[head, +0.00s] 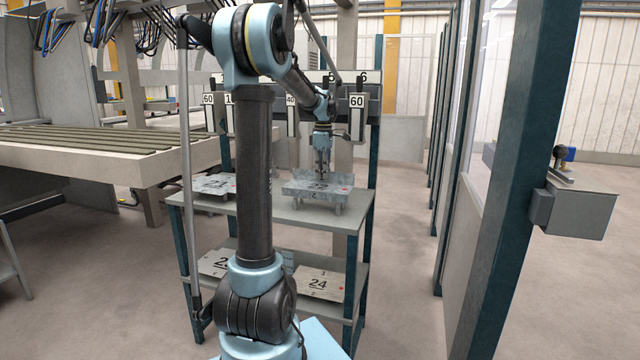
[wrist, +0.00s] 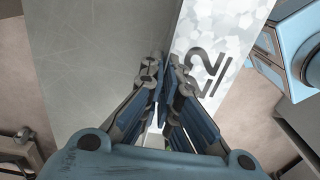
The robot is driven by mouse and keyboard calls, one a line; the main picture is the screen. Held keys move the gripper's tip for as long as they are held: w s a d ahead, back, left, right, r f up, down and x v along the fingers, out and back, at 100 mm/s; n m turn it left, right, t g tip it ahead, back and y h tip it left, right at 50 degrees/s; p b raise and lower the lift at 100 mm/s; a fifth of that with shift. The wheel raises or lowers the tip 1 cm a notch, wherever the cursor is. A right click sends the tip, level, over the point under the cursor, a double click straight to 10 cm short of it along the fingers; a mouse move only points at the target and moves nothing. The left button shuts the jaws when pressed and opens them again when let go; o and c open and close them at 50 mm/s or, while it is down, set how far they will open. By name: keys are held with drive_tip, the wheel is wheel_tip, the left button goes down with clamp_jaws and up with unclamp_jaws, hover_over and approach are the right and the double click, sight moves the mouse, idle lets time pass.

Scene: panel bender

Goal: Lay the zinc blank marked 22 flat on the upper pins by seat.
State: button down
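The zinc blank marked 22 (head: 305,189) is a spangled sheet with turned-up edges. In the head view it lies about level on the right of the rack's upper shelf, above short upper pins (head: 337,209). Whether it is fully down on them I cannot tell. My gripper (head: 322,174) points down at the blank's far edge. In the wrist view my gripper (wrist: 160,75) has its fingers close together at the edge of the blank (wrist: 215,30), seemingly pinching it. The fingers hide the gripped part. The figure 22 shows beside them.
Another blank (head: 212,185) lies left on the upper shelf (head: 262,212). Two more, including the one marked 24 (head: 318,284), lie on the lower shelf. Numbered tools (head: 357,118) hang behind my gripper. A dark post (head: 520,170) stands right; the floor between is clear.

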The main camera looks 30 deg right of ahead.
sight(323, 182)
drive_tip(key=shift+f, duration=1.65)
drive_tip(key=shift+f, duration=0.3)
drive_tip(key=c, duration=1.8)
unclamp_jaws()
